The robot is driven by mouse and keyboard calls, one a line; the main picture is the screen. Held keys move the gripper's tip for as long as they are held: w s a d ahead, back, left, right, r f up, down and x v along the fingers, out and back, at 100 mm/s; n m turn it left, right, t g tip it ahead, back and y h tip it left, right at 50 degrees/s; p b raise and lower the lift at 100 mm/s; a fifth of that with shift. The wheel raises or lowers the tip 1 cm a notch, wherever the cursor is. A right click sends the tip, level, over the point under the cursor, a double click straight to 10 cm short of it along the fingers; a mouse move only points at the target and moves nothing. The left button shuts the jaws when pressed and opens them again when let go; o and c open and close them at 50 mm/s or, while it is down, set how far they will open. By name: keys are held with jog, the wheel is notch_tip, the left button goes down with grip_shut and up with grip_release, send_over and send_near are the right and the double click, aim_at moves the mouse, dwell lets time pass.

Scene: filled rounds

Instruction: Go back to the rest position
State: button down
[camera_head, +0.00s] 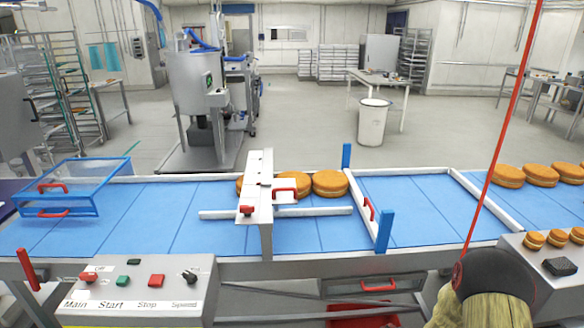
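My gripper is not in view, and I see no part of my arm for sure. Filled rounds (330,183) sit in a short row on the blue conveyor belt (205,215), just right of a white bridge (259,205) with red handles. The bridge partly hides the left ones. More large rounds (540,175) lie in a row on the belt at the far right. Several smaller rounds (556,239) lie on a grey surface at the lower right.
A control panel (140,290) with buttons stands in front. A blue clear guard (75,185) covers the belt's left end. Machines and racks stand behind.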

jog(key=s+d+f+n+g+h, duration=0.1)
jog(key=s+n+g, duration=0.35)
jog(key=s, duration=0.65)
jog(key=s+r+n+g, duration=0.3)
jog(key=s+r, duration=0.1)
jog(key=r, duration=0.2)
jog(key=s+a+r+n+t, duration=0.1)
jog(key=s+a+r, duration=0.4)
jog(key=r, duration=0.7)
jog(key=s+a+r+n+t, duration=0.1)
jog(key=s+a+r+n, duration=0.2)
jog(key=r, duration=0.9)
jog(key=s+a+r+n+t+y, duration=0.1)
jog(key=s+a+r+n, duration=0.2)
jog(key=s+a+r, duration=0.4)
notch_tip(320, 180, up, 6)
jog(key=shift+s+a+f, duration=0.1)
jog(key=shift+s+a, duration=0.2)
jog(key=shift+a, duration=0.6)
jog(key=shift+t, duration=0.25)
